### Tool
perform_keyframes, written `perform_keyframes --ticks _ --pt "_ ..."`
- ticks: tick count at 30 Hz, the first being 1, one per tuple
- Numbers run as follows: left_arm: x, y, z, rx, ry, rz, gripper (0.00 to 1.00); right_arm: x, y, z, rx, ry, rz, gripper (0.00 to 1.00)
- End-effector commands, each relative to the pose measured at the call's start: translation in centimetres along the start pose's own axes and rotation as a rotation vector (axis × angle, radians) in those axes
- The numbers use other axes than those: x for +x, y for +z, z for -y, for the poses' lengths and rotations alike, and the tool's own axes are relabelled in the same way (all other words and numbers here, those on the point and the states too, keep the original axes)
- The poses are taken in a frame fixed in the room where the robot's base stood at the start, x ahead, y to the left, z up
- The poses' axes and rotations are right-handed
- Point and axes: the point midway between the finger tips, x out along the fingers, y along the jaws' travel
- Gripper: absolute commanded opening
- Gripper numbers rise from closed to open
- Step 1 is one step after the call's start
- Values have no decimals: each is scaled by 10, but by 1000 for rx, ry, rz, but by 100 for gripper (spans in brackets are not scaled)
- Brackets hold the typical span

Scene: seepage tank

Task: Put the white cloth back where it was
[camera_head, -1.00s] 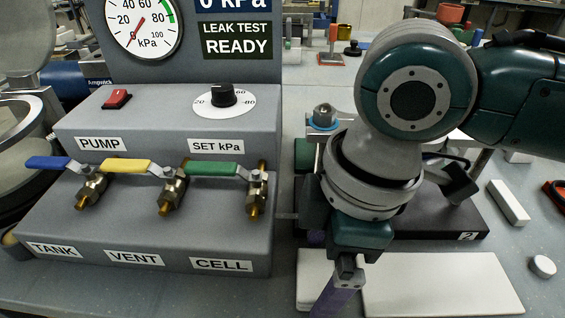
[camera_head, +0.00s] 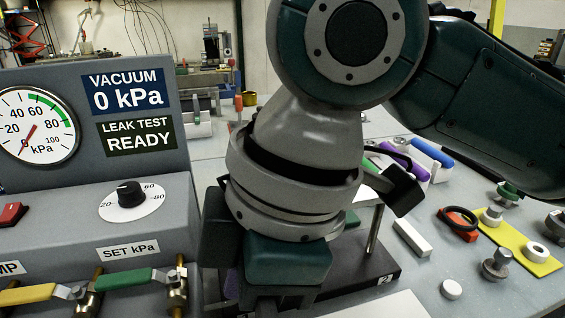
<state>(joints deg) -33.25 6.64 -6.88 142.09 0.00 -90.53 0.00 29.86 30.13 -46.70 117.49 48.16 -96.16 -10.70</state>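A flat white sheet (camera_head: 375,307) shows at the bottom edge of the head view, mostly cut off by the frame; it may be the white cloth, but I cannot tell for sure. My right gripper (camera_head: 280,302) comes down from the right arm, just left of the sheet and beside the panel's valves. Its fingertips are below the frame, so its opening and anything in it are hidden. My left gripper is not in view.
The grey control panel (camera_head: 150,205) with gauge and valves stands at left. A dark base (camera_head: 372,268) marked 2 lies behind the sheet. A white bar (camera_head: 411,237), a white disc (camera_head: 451,289) and a yellow plate (camera_head: 515,245) with fittings lie to the right.

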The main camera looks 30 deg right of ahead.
Motion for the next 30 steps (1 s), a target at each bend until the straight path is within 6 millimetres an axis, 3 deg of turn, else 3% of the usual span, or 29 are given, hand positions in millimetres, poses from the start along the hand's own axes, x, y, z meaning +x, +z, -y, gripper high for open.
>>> perform_keyframes --ticks 1,4,7,15,18,21,30 --pt "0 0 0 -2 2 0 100 8 -5 16 56 -7 -53 100" --pt "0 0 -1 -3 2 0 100 15 -7 29 224 29 -146 100" --pt "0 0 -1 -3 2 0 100 19 11 35 436 83 -187 100" --pt "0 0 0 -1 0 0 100 18 111 51 907 271 -74 100" --pt "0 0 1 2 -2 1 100 15 134 57 976 312 -30 100" --pt "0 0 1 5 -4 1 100 14 142 59 1000 329 -12 100" --pt "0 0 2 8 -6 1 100 14 142 59 998 329 -12 100"
